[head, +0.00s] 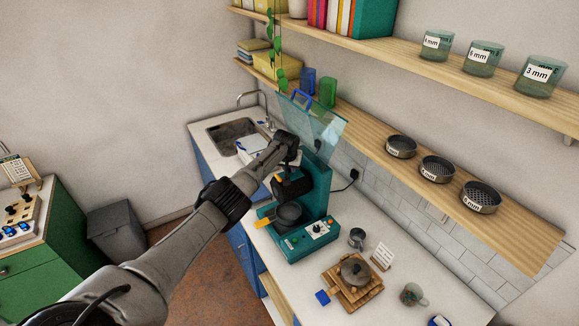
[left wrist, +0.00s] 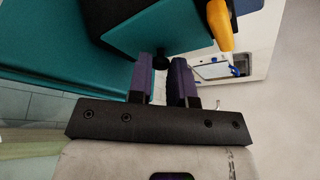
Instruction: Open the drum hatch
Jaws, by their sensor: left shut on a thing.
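A teal machine (head: 319,185) stands on the counter, with a dark drum-like part (head: 289,213), an orange handle (head: 266,223) and a control panel at its front. My left gripper (head: 290,158) is at the machine's upper part. In the left wrist view, its purple fingers (left wrist: 166,80) are shut on a small black knob (left wrist: 160,62) at the edge of a teal plate (left wrist: 160,30). A yellow-orange handle (left wrist: 220,25) is close by. I cannot tell which part is the hatch. My right gripper is out of view.
A sink (head: 233,131) lies behind the machine. A metal cup (head: 357,238), a wooden board (head: 352,283) with a dark lidded pot and a glass mug (head: 413,295) stand to its right. Shelves (head: 420,150) with sieves run along the wall. A grey bin (head: 117,232) stands left.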

